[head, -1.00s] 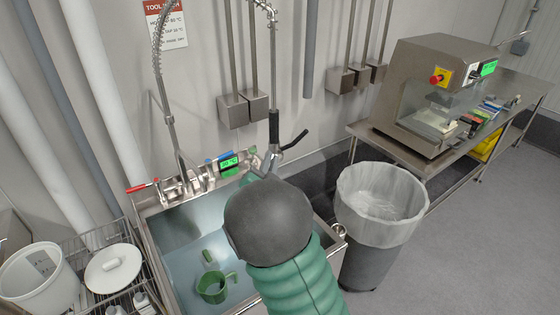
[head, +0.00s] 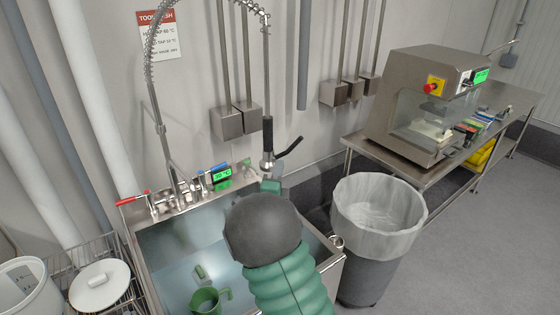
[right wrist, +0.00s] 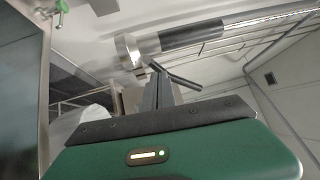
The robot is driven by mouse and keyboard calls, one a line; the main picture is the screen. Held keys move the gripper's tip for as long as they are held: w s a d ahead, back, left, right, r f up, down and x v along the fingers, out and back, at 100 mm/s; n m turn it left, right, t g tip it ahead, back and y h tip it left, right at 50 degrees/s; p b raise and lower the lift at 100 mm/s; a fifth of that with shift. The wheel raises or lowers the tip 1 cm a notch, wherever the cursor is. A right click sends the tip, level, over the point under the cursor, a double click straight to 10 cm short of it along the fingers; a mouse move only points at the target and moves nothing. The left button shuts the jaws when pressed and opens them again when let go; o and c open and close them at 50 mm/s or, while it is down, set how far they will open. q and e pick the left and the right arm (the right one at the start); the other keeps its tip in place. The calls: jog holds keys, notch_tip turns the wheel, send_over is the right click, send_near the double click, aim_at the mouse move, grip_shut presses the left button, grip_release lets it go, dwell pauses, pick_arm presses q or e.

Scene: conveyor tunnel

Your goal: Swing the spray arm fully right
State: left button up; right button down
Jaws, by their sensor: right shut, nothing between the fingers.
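The spray arm is a spring-coiled hose (head: 151,55) that arches over the sink and drops to a black-handled spray head (head: 267,135) with a black lever sticking out to the right. The spray head hangs nearly upright above the sink's right part. My right gripper (head: 268,178) is just below the spray head, largely hidden by my dark, rounded arm joint. In the right wrist view, my shut, empty fingers (right wrist: 157,78) point at the spray head (right wrist: 190,36); I cannot tell whether they touch it. My left gripper is out of view.
The steel sink (head: 140,248) holds water and a green mug (head: 207,300). A lined bin (head: 378,205) stands right of it. A steel table with a machine (head: 425,100) is at the right. A rack with a white lid (head: 98,287) is at the left.

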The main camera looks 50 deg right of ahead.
jog(key=shift+x, duration=1.4)
